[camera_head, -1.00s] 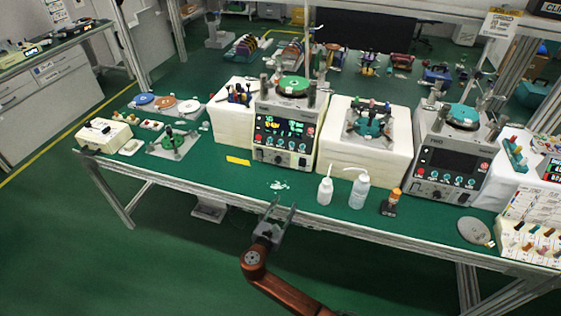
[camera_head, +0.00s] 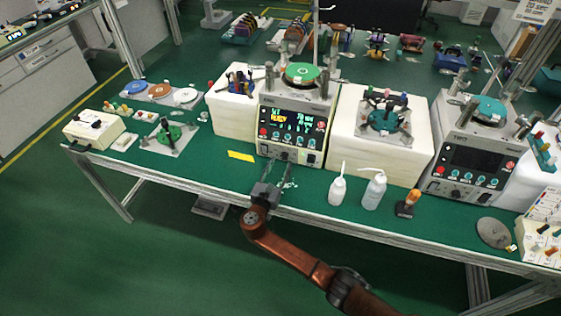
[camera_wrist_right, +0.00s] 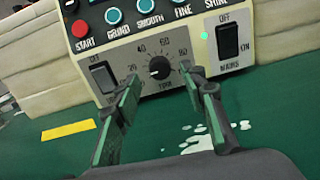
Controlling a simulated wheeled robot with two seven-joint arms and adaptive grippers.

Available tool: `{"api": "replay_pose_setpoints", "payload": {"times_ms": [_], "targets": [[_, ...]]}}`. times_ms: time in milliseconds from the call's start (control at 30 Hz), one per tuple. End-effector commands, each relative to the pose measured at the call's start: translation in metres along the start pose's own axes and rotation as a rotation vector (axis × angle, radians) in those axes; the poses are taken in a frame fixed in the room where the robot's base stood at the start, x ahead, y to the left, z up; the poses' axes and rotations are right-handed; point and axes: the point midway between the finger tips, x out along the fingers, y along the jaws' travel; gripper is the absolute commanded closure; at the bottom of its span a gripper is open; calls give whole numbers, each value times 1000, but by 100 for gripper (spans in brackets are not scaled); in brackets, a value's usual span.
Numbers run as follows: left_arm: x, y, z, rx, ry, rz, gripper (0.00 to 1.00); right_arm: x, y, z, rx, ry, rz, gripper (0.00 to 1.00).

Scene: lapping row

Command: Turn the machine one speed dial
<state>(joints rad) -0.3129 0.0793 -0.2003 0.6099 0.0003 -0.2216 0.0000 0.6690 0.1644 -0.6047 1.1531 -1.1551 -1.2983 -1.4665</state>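The lapping machine (camera_head: 312,150) with a lit display and green disc on top stands at the middle back of the table. Its black round dial (camera_wrist_right: 160,68) sits low on the front panel, ringed by numbers. The dial's pointer is hard to read; its small label underneath is unclear. My right gripper (camera_head: 281,164) is in front of the panel. In the right wrist view my right gripper (camera_wrist_right: 161,82) is open and empty, with one finger either side of the dial, apparently short of it. My left gripper is not in view.
A black MAINS switch (camera_wrist_right: 229,40) is right of the dial, another rocker switch (camera_wrist_right: 104,78) left. Two white bottles (camera_head: 373,190) and an orange-topped item (camera_head: 408,204) stand right of my arm. A second machine (camera_head: 470,160) has a dark display. A yellow strip (camera_head: 241,156) lies left.

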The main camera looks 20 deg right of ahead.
Motion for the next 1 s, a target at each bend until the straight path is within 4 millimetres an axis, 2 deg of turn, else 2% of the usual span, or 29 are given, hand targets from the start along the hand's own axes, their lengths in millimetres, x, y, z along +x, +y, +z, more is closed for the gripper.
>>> {"api": "replay_pose_setpoints", "payload": {"times_ms": [200, 400, 533, 1000], "targets": [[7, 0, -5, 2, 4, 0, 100, 21, 1, -1, 0, 0, 1, 61], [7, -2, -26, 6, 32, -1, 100, 24, 2, 0, 1, 1, 3, 61], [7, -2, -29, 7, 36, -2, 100, 23, 3, 0, 1, 1, 4, 62], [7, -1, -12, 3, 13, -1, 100, 22, 4, 0, 1, 1, 5, 94]]}}
